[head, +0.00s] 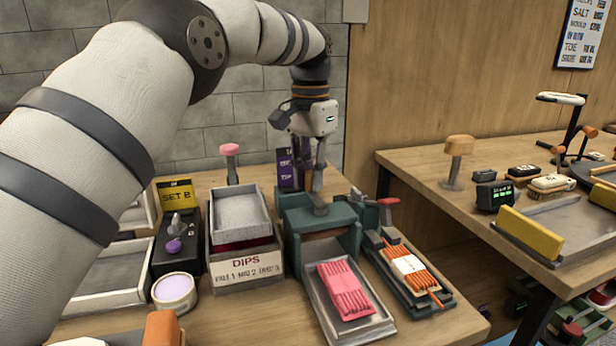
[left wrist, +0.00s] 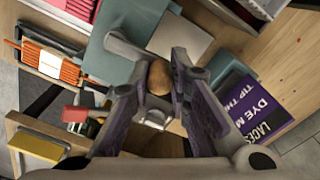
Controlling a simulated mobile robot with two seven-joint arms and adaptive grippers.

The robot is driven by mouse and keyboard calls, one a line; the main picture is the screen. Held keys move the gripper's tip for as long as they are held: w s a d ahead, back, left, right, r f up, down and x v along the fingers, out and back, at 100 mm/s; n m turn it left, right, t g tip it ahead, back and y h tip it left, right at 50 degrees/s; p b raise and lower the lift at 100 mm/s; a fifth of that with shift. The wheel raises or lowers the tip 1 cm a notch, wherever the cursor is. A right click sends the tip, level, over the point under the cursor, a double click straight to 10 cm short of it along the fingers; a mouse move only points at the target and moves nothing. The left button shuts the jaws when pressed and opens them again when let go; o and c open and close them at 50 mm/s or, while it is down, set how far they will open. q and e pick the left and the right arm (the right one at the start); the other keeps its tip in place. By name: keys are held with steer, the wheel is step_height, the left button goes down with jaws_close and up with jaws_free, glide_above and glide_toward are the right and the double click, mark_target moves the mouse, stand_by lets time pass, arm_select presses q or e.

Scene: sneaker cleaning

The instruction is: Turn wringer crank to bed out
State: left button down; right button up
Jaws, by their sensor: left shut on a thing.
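The wringer (head: 292,222) is a teal block-like machine on the wooden table. A grey tray (head: 320,312) extends from its front and bears a bundle of pink laces (head: 345,290). The grey crank (head: 320,207) is on top of the wringer. In the left wrist view, its brown rounded knob (left wrist: 160,78) sits between my fingers, and its grey arm (left wrist: 122,46) runs toward the upper left. My left gripper (head: 317,180) points down over the wringer and is shut on the crank knob. The fingers hide the knob in the head view. My right gripper is not in view.
A DIPS box (head: 245,268) with a grey tray stands left of the wringer. A teal rack with orange laces (head: 408,268) and a red-knobbed lever (head: 388,208) stand close on the right. A purple lace box (head: 288,170) is behind. A second table (head: 425,178) lies beyond a gap.

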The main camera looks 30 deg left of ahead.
arm_select(q)
steer(key=shift+w+d+m, duration=0.1)
steer(key=shift+w+m, duration=0.05)
steer(key=shift+m, duration=0.35)
steer(key=c, duration=1.5)
jaws_free()
